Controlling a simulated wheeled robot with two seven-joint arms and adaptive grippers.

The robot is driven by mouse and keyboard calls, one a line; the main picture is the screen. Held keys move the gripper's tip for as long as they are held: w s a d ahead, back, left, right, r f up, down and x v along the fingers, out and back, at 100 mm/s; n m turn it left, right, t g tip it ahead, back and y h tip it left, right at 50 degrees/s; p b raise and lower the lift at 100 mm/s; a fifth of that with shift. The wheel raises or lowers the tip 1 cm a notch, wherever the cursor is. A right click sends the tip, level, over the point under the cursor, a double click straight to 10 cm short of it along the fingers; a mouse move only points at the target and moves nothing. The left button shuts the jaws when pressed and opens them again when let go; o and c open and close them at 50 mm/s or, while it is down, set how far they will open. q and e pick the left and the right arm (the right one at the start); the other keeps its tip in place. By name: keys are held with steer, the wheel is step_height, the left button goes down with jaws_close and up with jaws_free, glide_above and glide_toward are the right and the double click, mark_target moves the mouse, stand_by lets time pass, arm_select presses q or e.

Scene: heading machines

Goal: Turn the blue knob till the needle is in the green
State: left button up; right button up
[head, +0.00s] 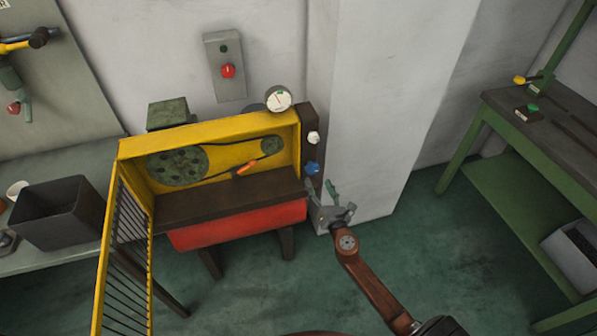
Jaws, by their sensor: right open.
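The blue knob (312,168) is on a dark upright panel (311,118) at the right end of the yellow machine (215,128). A round white gauge (278,99) stands on top of the machine's right end. Its needle and a bit of colour on the dial show, but the picture is too small to tell where the needle points. My right gripper (320,186) is open and empty, just below and right of the blue knob, its fingers pointing up. I cannot tell whether it touches the knob. My left gripper is not in view.
A white knob (313,138) sits above the blue one. The yellow barred guard (128,250) stands open at left. An orange-handled tool (245,167) lies inside by the belt. A wall box with a red button (228,71) is above. A white pillar (375,100) stands close on the right.

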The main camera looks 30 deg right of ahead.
mark_target(313, 172)
steer(key=x, duration=0.5)
steer(key=b+x, duration=0.1)
steer(key=x, duration=0.2)
steer(key=shift+w+a+r, duration=0.1)
steer(key=shift+a+r, duration=0.1)
steer(key=shift+r, duration=0.15)
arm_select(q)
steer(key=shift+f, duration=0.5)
arm_select(e)
steer(key=shift+c, duration=0.4)
